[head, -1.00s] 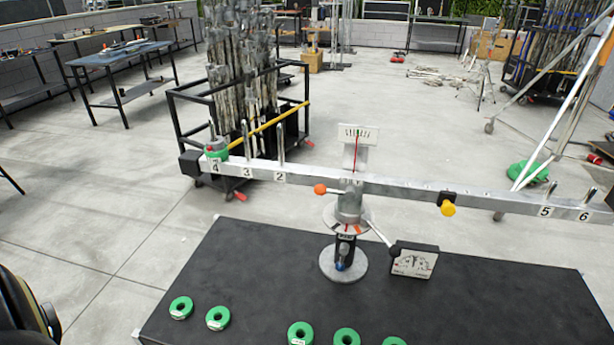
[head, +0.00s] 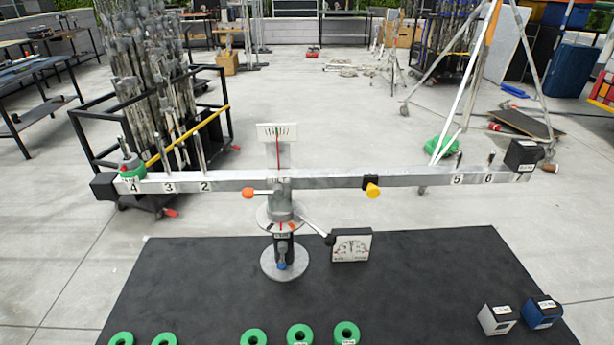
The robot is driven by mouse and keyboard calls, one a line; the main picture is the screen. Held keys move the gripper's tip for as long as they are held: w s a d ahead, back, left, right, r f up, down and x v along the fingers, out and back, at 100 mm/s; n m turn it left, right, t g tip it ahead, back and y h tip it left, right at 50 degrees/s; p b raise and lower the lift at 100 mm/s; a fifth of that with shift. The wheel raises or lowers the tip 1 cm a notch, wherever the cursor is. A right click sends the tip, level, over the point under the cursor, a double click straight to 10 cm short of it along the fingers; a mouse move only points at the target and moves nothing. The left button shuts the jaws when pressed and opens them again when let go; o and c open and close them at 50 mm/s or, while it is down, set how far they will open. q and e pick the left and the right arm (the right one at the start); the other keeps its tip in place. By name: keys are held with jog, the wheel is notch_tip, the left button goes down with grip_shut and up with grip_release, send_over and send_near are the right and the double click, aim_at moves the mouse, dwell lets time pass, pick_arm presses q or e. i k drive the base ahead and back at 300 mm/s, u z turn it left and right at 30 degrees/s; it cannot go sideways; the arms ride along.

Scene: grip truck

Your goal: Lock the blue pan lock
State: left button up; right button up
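A balance stands on the black table (head: 200,270). Its long silver beam (head: 330,181) carries numbered pegs and looks about level. A small blue knob (head: 282,265), which looks like the blue pan lock, sits low on the dark column above the round grey base (head: 285,274). Its exact setting is too small to tell. An orange knob (head: 248,193) sticks out left under the beam, and a lever with a black knob (head: 329,239) sticks out right of the column. Neither gripper is in view.
Several green rings (head: 300,334) lie along the table's near part. A white gauge (head: 351,246) stands right of the base. A grey cube (head: 497,319) and a blue cube (head: 541,312) are at the right. A dark block (head: 522,155) is at the beam's right end.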

aim_at(282, 247)
jog(key=z, duration=1.4)
jog(key=k, duration=0.5)
jog(key=u, duration=0.65)
